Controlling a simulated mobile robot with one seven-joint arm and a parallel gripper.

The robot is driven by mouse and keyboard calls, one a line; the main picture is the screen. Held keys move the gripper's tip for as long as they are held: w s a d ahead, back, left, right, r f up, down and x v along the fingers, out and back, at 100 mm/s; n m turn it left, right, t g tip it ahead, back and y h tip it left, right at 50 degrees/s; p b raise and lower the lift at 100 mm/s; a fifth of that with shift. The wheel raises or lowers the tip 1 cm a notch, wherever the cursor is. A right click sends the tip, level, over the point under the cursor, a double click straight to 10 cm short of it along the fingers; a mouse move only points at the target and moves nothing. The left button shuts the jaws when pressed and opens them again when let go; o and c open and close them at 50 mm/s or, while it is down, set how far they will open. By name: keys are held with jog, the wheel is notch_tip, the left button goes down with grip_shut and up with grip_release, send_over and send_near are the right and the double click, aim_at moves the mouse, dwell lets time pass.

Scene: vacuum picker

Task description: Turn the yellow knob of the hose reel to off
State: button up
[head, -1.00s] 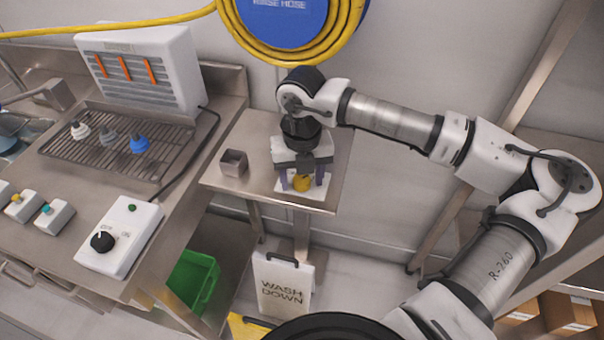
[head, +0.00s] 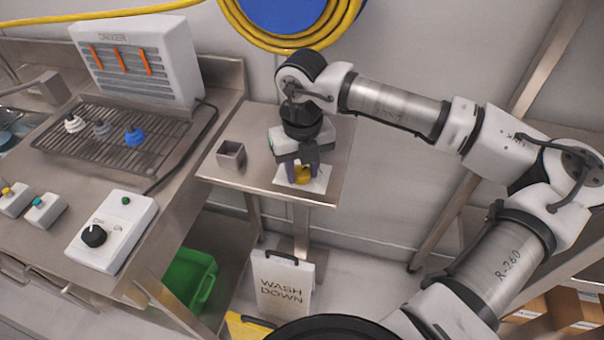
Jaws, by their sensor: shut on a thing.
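The yellow knob (head: 303,176) sits on a white plate (head: 316,184) on the small steel side table. My gripper (head: 303,172) points down over it with its dark fingers shut on the knob. The fingers and gripper body hide part of the knob, and I cannot read its setting or any marks on the plate. The hose reel (head: 290,14) hangs on the wall above, a blue disc with yellow hose coiled around it, cut off by the top edge of the view.
The left counter holds a white control box with a black knob (head: 93,236), a rack (head: 80,150) and a white dryer-like unit (head: 140,60). A wash down sign (head: 283,285) stands below.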

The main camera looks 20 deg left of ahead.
aim_at(303, 170)
jog(key=n+b, duration=0.1)
jog(key=b, duration=0.1)
jog(key=n+b, duration=0.2)
jog(key=shift+w+f+n, duration=0.1)
jog(key=shift+f+n, duration=0.2)
jog(key=n+b, duration=0.3)
jog(key=shift+r+n, duration=0.1)
jog(key=shift+n, duration=0.2)
jog(key=n+b, duration=0.2)
jog(key=n, duration=0.1)
jog(key=shift+w+r+n, duration=0.1)
jog(key=shift+n, duration=0.2)
jog(key=shift+r+n+b, duration=0.1)
jog(key=shift+n+b, duration=0.45)
jog(key=shift+n, duration=0.95)
jog(key=o, duration=1)
jog(key=shift+c, duration=0.2)
jog(key=shift+r, duration=0.1)
notch_tip(303, 170, up, 14)
